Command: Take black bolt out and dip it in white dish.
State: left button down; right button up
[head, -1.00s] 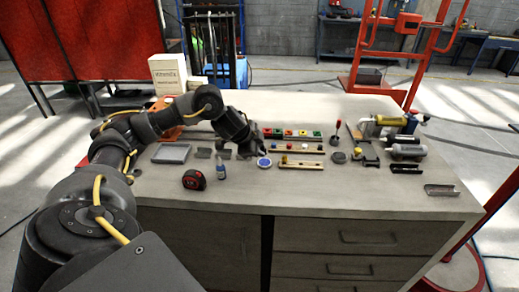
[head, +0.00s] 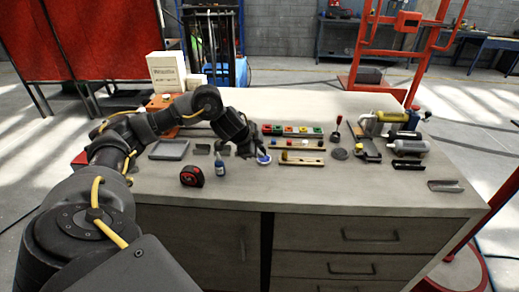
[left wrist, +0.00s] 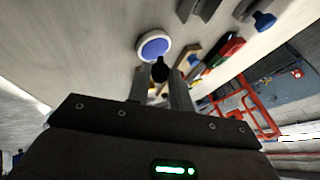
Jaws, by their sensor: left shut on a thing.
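The white dish (head: 264,160) sits on the bench and has a blue inside. It also shows in the left wrist view (left wrist: 154,45), just beyond my fingertips. My left gripper (head: 258,154) is at the dish in the head view. In the left wrist view it is shut on the black bolt (left wrist: 160,70), whose dark rounded end shows between the fingers, close to the dish rim. I cannot tell whether the bolt touches the dish. The bolt is hard to make out in the head view. My right gripper is not in view.
A small blue bottle (head: 220,168) and a red and black tape measure (head: 192,176) stand left of the dish. Wooden strips with coloured pieces (head: 302,161) lie to the right. A grey tray (head: 169,150) lies further left. The bench's front right is mostly clear.

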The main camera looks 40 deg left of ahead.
pick_arm(q)
jog(key=shift+f+b, duration=0.3)
jog(key=shift+f, duration=0.3)
dwell(0.5)
jog(key=shift+s+f, duration=0.1)
jog(key=shift+f, duration=0.05)
dwell(1.6)
jog(key=shift+p, duration=0.3)
notch_tip(320, 180, up, 7)
jog(key=p, duration=0.8)
dwell(0.5)
